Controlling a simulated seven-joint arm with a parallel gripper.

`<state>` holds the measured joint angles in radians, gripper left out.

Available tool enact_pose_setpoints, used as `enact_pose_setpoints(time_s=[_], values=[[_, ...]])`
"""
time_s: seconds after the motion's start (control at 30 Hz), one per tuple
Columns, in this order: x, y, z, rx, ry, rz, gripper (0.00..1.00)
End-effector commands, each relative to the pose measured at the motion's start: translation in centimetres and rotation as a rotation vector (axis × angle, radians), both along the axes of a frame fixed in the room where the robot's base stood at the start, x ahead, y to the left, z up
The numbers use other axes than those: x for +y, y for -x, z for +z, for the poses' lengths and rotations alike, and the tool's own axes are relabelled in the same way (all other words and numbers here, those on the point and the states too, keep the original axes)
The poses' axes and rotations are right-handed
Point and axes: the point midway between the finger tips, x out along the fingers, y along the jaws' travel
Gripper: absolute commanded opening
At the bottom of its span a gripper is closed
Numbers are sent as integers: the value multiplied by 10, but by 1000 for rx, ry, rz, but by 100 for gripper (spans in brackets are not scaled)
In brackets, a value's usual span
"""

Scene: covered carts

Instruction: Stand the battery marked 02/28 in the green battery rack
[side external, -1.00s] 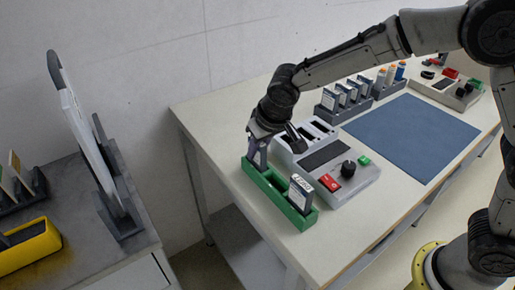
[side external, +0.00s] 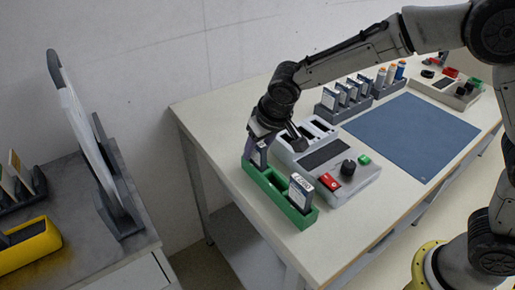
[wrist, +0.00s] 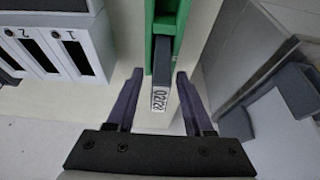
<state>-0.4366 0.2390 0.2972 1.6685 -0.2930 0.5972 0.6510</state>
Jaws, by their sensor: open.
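The green battery rack (side external: 279,193) stands at the left edge of the table; its end also shows in the wrist view (wrist: 163,22). The battery marked 02/28 (wrist: 161,75) is dark with a white label and stands in the rack's far end slot. My gripper (wrist: 158,74) is open, with one finger on each side of this battery. In the side view, my gripper (side external: 256,140) is over the rack's far end and hides much of the battery. A second battery (side external: 300,190) with a white label stands at the rack's near end.
A grey charger (side external: 322,158) with slots, a red button and a black knob sits right beside the rack. Behind it, grey holders (side external: 345,108) carry several batteries. A blue mat (side external: 415,135) lies clear on the right. A separate cart (side external: 110,240) stands to the left.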

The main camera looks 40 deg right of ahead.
Motion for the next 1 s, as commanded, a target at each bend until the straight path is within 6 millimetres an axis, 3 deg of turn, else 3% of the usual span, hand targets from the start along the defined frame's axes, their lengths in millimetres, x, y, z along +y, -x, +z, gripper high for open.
enact_pose_setpoints(time_s=[0.5,0.7,1.0], values=[[1,37,89,-2,-2,1,52],[1,44,105,-1,-2,1,52],[-7,49,111,-2,-2,-1,52]])
